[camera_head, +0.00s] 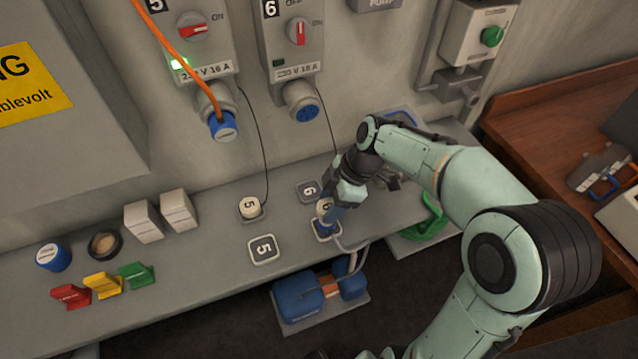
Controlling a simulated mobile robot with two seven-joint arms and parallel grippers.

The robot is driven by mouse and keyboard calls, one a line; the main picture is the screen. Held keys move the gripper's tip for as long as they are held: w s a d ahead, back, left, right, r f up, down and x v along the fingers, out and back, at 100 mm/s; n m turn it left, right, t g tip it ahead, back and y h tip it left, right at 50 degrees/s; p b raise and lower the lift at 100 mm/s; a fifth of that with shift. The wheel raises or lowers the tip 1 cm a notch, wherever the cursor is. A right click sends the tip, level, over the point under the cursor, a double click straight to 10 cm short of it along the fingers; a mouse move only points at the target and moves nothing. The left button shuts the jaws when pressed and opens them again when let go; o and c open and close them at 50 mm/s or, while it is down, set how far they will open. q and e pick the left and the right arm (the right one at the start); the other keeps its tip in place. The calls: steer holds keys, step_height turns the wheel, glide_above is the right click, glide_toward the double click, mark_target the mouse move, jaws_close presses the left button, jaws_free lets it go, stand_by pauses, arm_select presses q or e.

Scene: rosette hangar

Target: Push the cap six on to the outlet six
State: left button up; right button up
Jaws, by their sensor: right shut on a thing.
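Cap six (323,206) is a small cream disc marked 6 at the tip of my right gripper (329,208). The gripper points down over the bench and is shut on the cap. Outlet six (303,104), under the switch box marked 6, shows its blue face with dark holes, uncovered. It is up on the wall, above and left of the gripper. A thin dark cord runs from near the outlet down behind the gripper. A blue plug (324,231) stands just below the cap; I cannot tell whether they touch. My left gripper is not in view.
A grey 6 tile (308,190) lies bare left of the gripper. Cap five (250,206) and a white-edged 5 tile (263,249) are further left. A blue plug with orange cable (223,127) fills outlet five. A blue device (299,299) sits below the bench edge.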

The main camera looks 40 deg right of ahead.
steer(key=s+a+b, duration=0.1)
steer(key=s+a, duration=0.1)
steer(key=s, duration=0.6)
steer(key=shift+a, duration=0.25)
steer(key=shift+w, duration=0.1)
